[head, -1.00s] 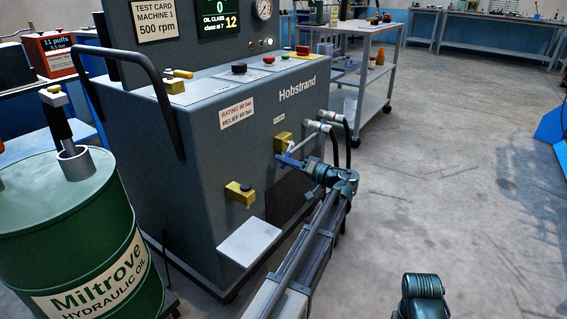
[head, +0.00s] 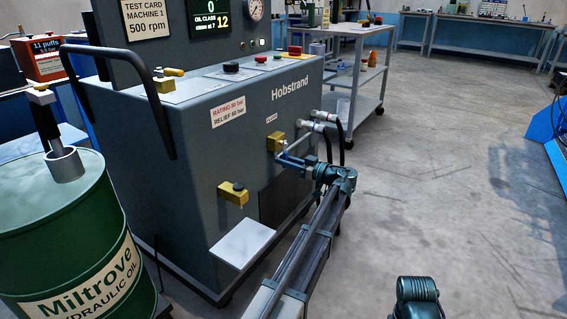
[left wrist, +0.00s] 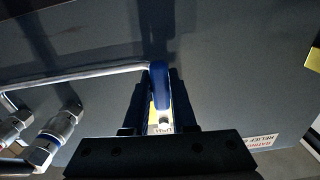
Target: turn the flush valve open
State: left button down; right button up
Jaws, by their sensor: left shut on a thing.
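The flush valve is a small yellow block (head: 275,142) on the front of the grey machine, with a blue lever handle (left wrist: 158,84) that shows in the left wrist view. My left gripper (head: 302,163) reaches the valve from the lower right. In the left wrist view its dark fingers (left wrist: 160,112) stand on both sides of the blue handle and are shut on it. The handle's far end is partly hidden by the gripper.
Two hose fittings (head: 318,121) with black hoses stick out just right of the valve. Another yellow valve (head: 233,193) sits lower left, above a white plate (head: 243,243). A green oil drum (head: 75,235) stands at left.

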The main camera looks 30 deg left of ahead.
pick_arm(q)
jog(key=shift+w+n, duration=0.25)
jog(key=shift+n, duration=0.15)
jog(key=c, duration=0.7)
grip_release()
jog(key=d, duration=0.9)
jog(key=s+d, duration=0.1)
jog(key=d, duration=0.3)
jog(key=shift+d, duration=0.4)
